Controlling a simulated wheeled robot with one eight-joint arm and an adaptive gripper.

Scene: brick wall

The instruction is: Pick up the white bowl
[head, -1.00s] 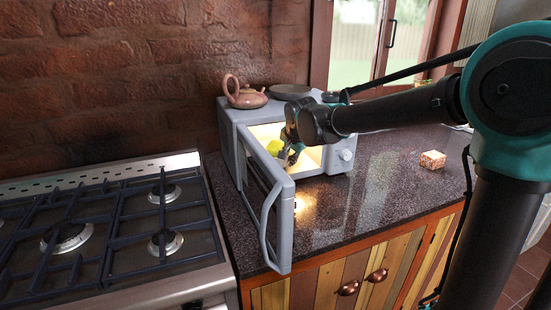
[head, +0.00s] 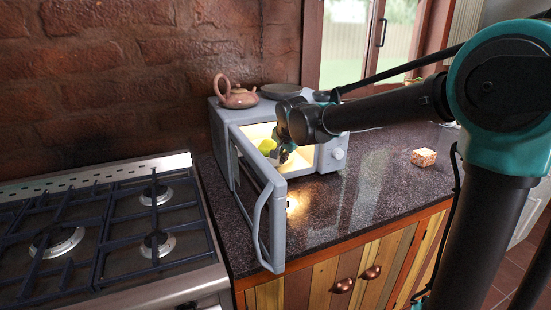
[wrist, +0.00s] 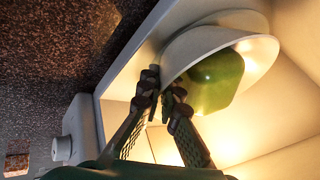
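The white bowl (wrist: 262,46) is inside the open microwave (head: 330,150), with a green rounded object (wrist: 215,80) in it. In the wrist view the bowl looks tilted, but that camera is rotated. My gripper (wrist: 163,90) reaches through the microwave opening. Its fingers are drawn close together at the near rim of the bowl, one on each side of the wall, and appear closed on it. In the head view my gripper (head: 283,153) hides most of the bowl, and only the yellow-green object shows clearly.
The microwave door (head: 262,200) stands open toward the front left. A teapot (head: 237,95) and a dark plate (head: 281,91) sit on top. A small patterned block (head: 424,157) lies right on the dark counter (head: 375,180), otherwise mostly clear. The stove (head: 100,230) is left.

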